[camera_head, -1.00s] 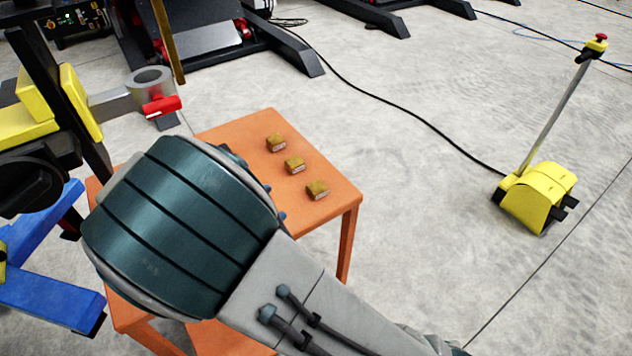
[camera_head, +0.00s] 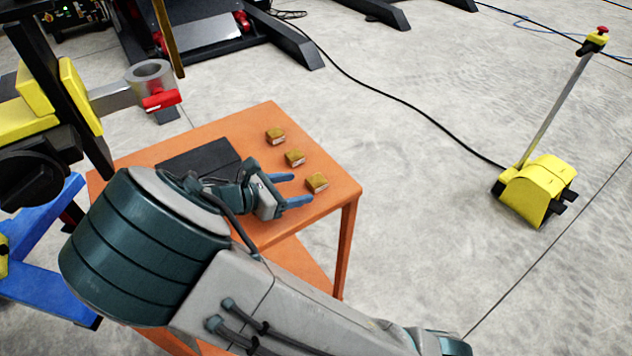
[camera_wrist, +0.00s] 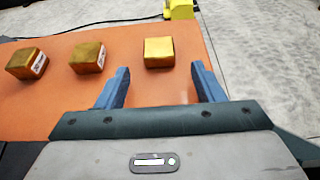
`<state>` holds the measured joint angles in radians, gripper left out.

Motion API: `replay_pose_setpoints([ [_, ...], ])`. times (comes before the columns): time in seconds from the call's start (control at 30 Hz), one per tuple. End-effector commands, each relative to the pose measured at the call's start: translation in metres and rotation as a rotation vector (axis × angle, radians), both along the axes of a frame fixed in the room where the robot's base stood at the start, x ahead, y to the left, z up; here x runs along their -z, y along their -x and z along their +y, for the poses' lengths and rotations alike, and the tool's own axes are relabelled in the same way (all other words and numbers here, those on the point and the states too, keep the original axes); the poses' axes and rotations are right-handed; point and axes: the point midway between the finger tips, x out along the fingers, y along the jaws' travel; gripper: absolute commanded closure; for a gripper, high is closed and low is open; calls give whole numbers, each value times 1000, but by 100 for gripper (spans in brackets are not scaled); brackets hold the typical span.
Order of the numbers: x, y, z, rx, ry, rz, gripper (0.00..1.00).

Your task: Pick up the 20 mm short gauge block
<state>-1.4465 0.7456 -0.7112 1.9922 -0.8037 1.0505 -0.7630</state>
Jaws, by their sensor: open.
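Three small brass-coloured blocks stand in a row on the orange table: a near block (camera_head: 317,182), a middle block (camera_head: 294,158) and a far block (camera_head: 276,136). In the wrist view they are the right block (camera_wrist: 159,51), the middle block (camera_wrist: 88,57) and the left block (camera_wrist: 26,63). Two show white labels there, too small to read, so I cannot tell which is the 20 mm short one. My gripper (camera_head: 300,188) is open and empty, its blue fingers pointing at the near block. In the wrist view that block lies ahead of the gap between the fingertips (camera_wrist: 160,75).
The orange table (camera_head: 240,125) also bears a dark flat plate (camera_head: 195,158) behind my gripper. The positioner with a grey ring (camera_head: 150,72) and red clamp stands at the left. A yellow pedal unit (camera_head: 538,190) stands on the floor at the right. The table's right edge is near the blocks.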

Motion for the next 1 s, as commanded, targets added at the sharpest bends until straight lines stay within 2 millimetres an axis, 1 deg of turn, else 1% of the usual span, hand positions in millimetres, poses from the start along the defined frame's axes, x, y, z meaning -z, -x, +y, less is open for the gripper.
replay_pose_setpoints([
  [0.03,3,-5,-8,3,5,1,38],
  [0.1,7,-10,-15,2,4,0,38],
  [0.2,11,-14,-21,1,2,0,38],
  [0.47,11,-16,-23,0,1,-1,38],
  [0.5,11,-16,-23,0,1,-1,49],
  [0.57,11,-16,-23,0,1,-1,66],
  [0.6,11,-16,-23,0,1,-1,77],
  [0.67,11,-16,-23,0,0,0,94],
  [0.7,11,-16,-23,0,0,0,96],
  [1.0,9,-16,-23,1,1,-1,96],
])
